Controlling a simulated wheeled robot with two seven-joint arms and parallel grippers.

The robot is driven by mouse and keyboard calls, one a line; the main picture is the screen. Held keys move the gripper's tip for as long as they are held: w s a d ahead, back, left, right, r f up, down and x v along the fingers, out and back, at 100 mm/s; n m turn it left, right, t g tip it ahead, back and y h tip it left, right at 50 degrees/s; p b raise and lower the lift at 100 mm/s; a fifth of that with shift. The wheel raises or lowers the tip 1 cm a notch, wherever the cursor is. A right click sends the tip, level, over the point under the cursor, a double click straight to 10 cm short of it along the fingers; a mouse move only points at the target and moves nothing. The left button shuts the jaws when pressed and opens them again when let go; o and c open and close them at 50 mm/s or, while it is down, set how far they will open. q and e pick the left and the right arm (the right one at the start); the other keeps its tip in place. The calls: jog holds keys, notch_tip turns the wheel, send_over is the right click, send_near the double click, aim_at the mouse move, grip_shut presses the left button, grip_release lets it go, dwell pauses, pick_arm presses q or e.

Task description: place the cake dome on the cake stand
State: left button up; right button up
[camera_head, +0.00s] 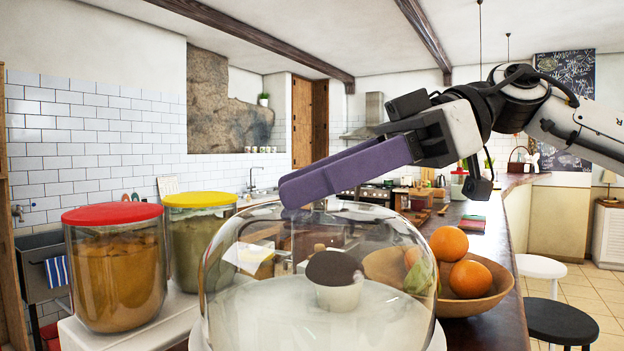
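The clear glass cake dome (225,275) stands large at the bottom centre, over the white cake stand (320,322). A dark-topped cupcake (336,280) shows through the glass. The dome looks upright and centred over the stand; its lower rim is cut off by the frame, so I cannot tell whether it touches the stand. My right gripper (287,194) comes in from the upper right, its purple fingers at the top of the dome. The fingers overlap closely in this view, and any knob between them is hidden. I cannot tell whether they grip it. My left gripper is not in view.
A red-lidded jar (116,270) and a yellow-lidded jar (200,240) stand close on the left. A wooden bowl (490,298) with oranges (449,243) and other fruit sits right behind the dome. Stools (561,322) stand on the right. Free room is above the dome.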

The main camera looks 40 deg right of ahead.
jog(key=shift+r, duration=0.1)
jog(key=b+v, duration=0.1)
jog(key=v, duration=1.1)
